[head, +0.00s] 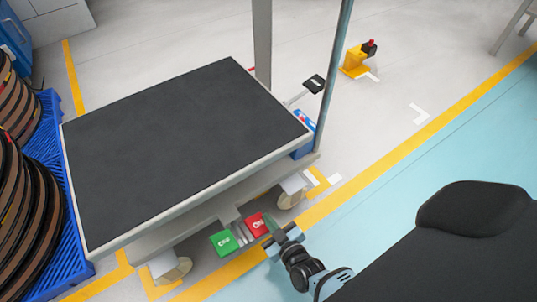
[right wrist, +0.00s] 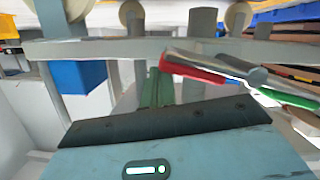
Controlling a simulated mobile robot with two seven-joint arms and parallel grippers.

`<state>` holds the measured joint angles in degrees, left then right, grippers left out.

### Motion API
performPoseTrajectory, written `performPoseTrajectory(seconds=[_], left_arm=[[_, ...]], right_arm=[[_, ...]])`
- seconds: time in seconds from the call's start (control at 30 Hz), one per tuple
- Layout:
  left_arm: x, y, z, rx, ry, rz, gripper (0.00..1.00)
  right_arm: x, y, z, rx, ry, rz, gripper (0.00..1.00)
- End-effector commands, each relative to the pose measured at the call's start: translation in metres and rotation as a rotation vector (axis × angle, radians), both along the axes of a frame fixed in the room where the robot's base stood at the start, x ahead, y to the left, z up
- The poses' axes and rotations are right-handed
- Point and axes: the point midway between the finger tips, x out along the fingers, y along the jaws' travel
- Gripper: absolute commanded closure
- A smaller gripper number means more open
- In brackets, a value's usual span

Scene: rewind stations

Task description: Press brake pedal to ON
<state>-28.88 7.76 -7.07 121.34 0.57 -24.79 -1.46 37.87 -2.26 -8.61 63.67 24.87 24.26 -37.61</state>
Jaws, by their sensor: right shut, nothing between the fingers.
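Two brake pedals stick out from under the near edge of the cart (head: 180,140). The green pedal (head: 223,242) is on the left and the red pedal (head: 257,224) is on the right, close beside it. Both carry small white lettering. My right gripper (head: 271,225) is shut and empty, with its fingertips at the right side of the red pedal. In the right wrist view the shut fingers (right wrist: 155,88) are just left of the red pedal (right wrist: 195,68), and the green pedal (right wrist: 290,98) is farther right. I cannot tell whether the fingers touch the red pedal. My left gripper is out of view.
The cart stands on caster wheels (head: 172,270) with a black mat on top. Blue pallets (head: 53,140) with reels stand at its left. A grey post (head: 262,45) rises behind it. A yellow block with a red knob (head: 356,60) is on the floor beyond.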

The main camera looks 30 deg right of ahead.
Motion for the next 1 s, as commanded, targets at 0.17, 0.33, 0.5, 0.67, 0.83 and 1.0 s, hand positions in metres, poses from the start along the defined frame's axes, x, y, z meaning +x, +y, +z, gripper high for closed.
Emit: performPoseTrajectory(seconds=[0.17,0.33,0.5,0.67,0.83,1.0], left_arm=[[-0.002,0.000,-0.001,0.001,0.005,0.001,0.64],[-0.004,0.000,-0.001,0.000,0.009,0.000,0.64],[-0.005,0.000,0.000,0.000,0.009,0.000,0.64],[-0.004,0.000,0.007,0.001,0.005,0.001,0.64],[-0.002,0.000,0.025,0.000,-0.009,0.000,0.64],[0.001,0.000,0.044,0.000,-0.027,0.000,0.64]], right_arm=[[0.000,-0.001,-0.002,0.000,0.005,0.000,1.00],[0.000,-0.001,-0.003,-0.001,0.007,0.000,1.00],[-0.001,-0.001,-0.002,-0.001,0.008,0.000,1.00],[-0.001,-0.004,0.006,-0.002,0.007,0.000,1.00],[-0.001,-0.010,0.027,-0.002,0.001,-0.001,1.00],[-0.011,-0.016,0.045,-0.002,0.003,0.000,1.00]])
